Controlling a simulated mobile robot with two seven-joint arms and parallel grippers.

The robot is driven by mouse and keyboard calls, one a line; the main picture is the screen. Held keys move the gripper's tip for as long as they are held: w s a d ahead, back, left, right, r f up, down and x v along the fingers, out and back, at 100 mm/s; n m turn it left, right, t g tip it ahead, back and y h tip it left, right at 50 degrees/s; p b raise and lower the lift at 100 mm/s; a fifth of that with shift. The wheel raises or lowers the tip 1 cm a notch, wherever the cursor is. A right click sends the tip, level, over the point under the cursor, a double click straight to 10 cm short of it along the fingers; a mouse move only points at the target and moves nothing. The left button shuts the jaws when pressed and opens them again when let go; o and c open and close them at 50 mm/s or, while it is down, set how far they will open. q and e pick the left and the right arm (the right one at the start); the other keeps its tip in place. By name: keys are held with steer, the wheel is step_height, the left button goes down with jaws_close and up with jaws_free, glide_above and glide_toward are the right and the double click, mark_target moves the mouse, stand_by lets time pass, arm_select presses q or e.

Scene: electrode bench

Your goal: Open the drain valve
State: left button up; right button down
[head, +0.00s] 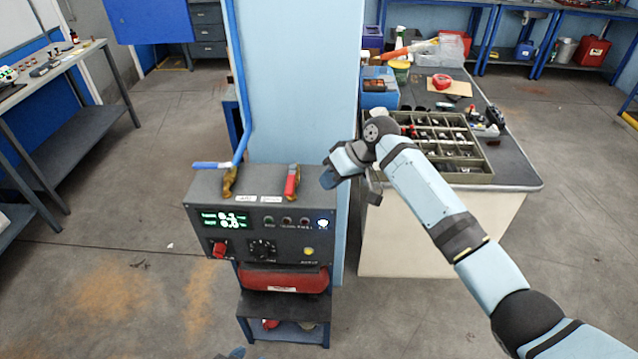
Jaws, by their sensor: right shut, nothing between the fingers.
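Two small brass valves sit on top of a dark grey control box (262,225) at the foot of a pale blue column. The left one has a blue lever (208,165) pointing out to the left, with its brass body (229,182) at the box's top edge. The right one has a red lever (291,184) lying along its brass body, toward the box front. I cannot tell from labels which is the drain valve. My right gripper (328,180) is just right of the red-levered valve, apart from it, shut and empty.
The pale blue column (300,80) rises behind the box, with a blue pipe (235,80) along its left edge. A bench with a compartment tray (482,178) stands right, behind my right arm.

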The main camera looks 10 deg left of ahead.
step_height(320, 180, up, 5)
steer(key=s+d, duration=0.2)
steer(key=shift+s+d+r+b, duration=0.2)
steer(key=shift+d+b, duration=0.1)
steer(key=shift+b, duration=0.15)
